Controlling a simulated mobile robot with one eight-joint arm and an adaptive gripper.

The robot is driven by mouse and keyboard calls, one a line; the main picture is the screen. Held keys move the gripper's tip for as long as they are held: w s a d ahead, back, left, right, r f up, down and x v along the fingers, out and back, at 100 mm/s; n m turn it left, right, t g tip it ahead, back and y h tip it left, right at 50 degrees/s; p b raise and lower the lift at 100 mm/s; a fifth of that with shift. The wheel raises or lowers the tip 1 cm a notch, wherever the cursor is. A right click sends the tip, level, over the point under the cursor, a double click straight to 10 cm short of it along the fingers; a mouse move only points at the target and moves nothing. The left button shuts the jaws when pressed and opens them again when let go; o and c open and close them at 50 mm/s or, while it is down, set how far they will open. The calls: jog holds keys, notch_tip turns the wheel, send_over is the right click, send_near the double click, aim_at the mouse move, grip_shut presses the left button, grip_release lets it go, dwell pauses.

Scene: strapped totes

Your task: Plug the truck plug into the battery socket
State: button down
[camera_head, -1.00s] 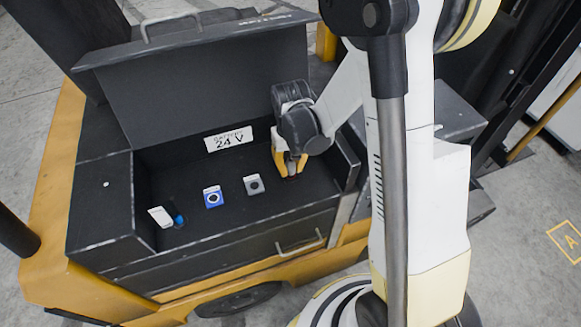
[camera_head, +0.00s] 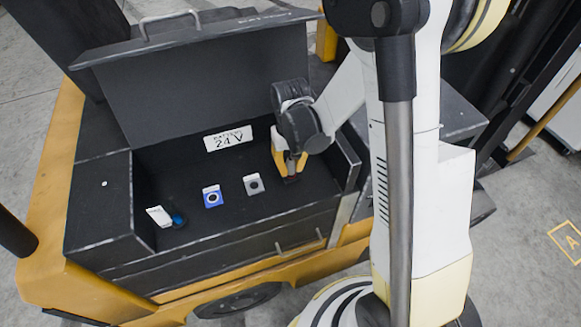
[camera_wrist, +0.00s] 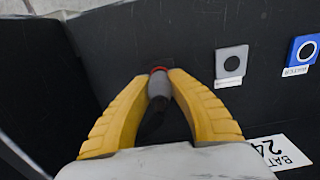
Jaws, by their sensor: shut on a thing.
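My gripper (camera_wrist: 160,84) has its yellow fingers closed around a grey cylindrical plug (camera_wrist: 158,91) with a red end, seen in the wrist view. In the head view my gripper (camera_head: 289,160) is low in the right part of the dark battery box, with a dark red piece (camera_head: 291,179) just below its tips. I cannot tell whether the plug is seated in it or apart. A blue square socket with a round ring (camera_head: 212,197) sits to the left; it also shows in the wrist view (camera_wrist: 303,49), with lettering too small to read surely.
A grey socket (camera_head: 253,184) lies between the blue one and my gripper. A white plate (camera_head: 159,216) with a blue round piece (camera_head: 178,218) is at the far left. A "24 V" label (camera_head: 228,139) is on the back wall. The raised lid (camera_head: 200,80) and box walls bound the space.

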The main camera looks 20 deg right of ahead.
jog(key=shift+f+b, duration=0.55)
jog(key=shift+f, duration=0.05)
dwell(0.3)
jog(key=c, duration=1.3)
grip_release()
jog(key=shift+o, duration=0.2)
notch_tip(320, 180, up, 12)
jog(key=shift+r, duration=0.1)
